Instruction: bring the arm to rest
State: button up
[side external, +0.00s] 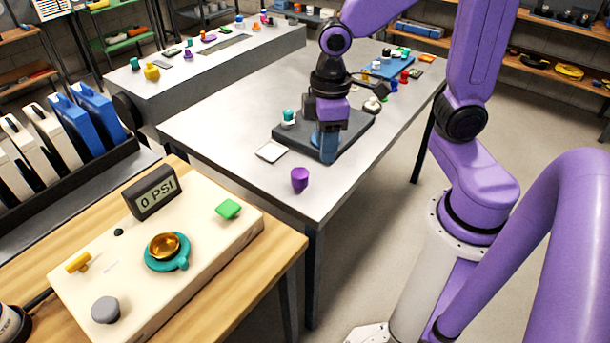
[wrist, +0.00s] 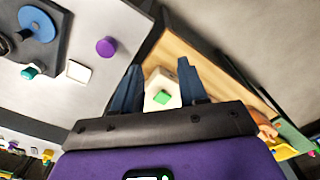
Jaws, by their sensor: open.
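My gripper (side external: 328,150) hangs over the dark plate (side external: 350,143) on the grey metal table in the side view. Its blue fingers point down, and whether they touch the plate is hard to tell. In the wrist view the two blue fingers (wrist: 160,82) stand apart with nothing held between them. Through the gap, farther off, shows the cream box with its green button (wrist: 161,97). The dark plate is in the upper left of the wrist view, with a blue disc (wrist: 36,25) on it.
A teal-topped piece (side external: 288,117) is at the plate's left. The cream box (side external: 190,215) with a "0 PSI" display (side external: 152,193) and gold bowl (side external: 164,246) sits on the wooden bench.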

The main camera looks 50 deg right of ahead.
jog(key=s+r+n, duration=0.1)
jog(key=s+n, duration=0.2)
jog(key=s, duration=0.9)
jog(key=shift+s+d+n, duration=0.2)
jog(key=shift+s+n, duration=0.05)
jog(key=shift+n, duration=0.15)
jog(key=shift+w+r, duration=0.1)
